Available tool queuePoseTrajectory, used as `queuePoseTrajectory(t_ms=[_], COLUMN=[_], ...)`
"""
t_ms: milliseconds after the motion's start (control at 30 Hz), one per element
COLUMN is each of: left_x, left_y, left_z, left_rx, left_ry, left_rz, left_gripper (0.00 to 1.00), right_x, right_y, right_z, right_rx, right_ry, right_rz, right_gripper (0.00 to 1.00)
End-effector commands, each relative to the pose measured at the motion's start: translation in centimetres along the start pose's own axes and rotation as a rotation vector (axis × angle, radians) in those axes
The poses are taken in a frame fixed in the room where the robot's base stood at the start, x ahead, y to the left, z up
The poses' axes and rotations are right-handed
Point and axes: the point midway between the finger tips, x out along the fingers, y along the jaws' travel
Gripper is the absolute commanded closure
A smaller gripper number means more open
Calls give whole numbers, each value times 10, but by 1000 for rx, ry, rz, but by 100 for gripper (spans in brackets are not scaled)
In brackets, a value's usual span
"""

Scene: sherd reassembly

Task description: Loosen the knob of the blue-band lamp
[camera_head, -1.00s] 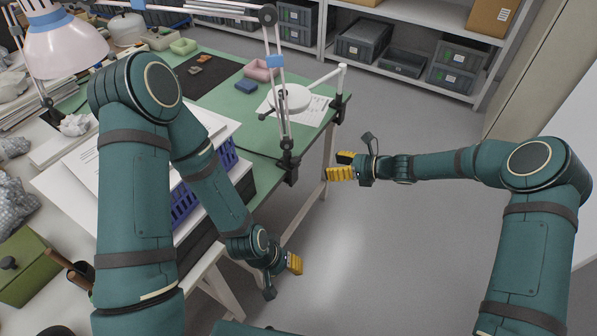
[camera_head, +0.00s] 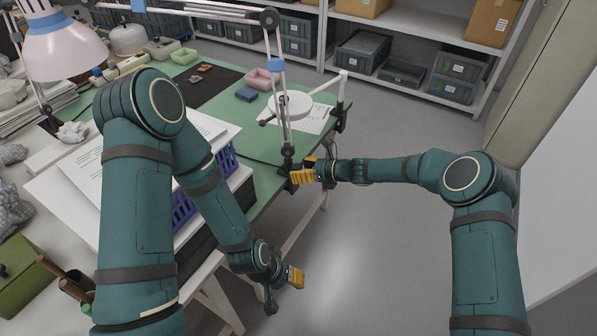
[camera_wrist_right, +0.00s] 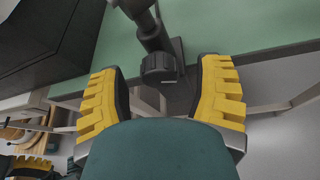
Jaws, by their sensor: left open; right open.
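The blue-band lamp has a pale pink shade (camera_head: 62,52) at upper left. Its jointed arm carries a blue band (camera_head: 276,66) and comes down to a dark clamp (camera_head: 287,158) on the green table's near edge. In the right wrist view the dark ribbed knob (camera_wrist_right: 158,68) shows below the clamp post. My right gripper (camera_head: 306,170) is open at the clamp. Its yellow fingers stand either side of the knob in the wrist view, with visible gaps. The knob is not clear in the head view. My left gripper (camera_head: 294,277) is lower, off the table edge and away from the lamp.
A white round-headed lamp (camera_head: 290,105) is clamped farther right along the table edge (camera_head: 258,205). A purple basket (camera_head: 184,210) and papers (camera_head: 85,165) lie left of the clamp. Open floor (camera_head: 400,240) lies right of the table.

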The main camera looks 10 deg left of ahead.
Motion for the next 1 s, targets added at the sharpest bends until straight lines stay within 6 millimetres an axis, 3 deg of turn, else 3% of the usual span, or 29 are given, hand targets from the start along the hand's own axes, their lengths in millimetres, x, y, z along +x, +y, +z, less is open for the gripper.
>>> queuePoseTrajectory(t_ms=[100, 433, 467, 633, 1000], left_x=[2, 2, 2, 2, 2], left_y=[-1, -1, -1, -1, -1], left_z=[0, 0, 0, 0, 0], left_rx=[0, 0, 0, 0, 0], left_ry=[1, 2, 2, 1, 1], left_rz=[0, 0, 0, 0, 0], left_gripper=[53, 53, 53, 53, 53], right_x=[9, 10, 10, 10, 11], right_y=[0, 0, 0, 0, 1], right_z=[-1, 0, 0, 0, 0], right_rx=[0, 1, 1, 1, -27], right_ry=[0, 0, 0, 0, -1], right_rz=[1, 0, 0, 1, -10], right_gripper=[34, 34, 40, 99, 100])
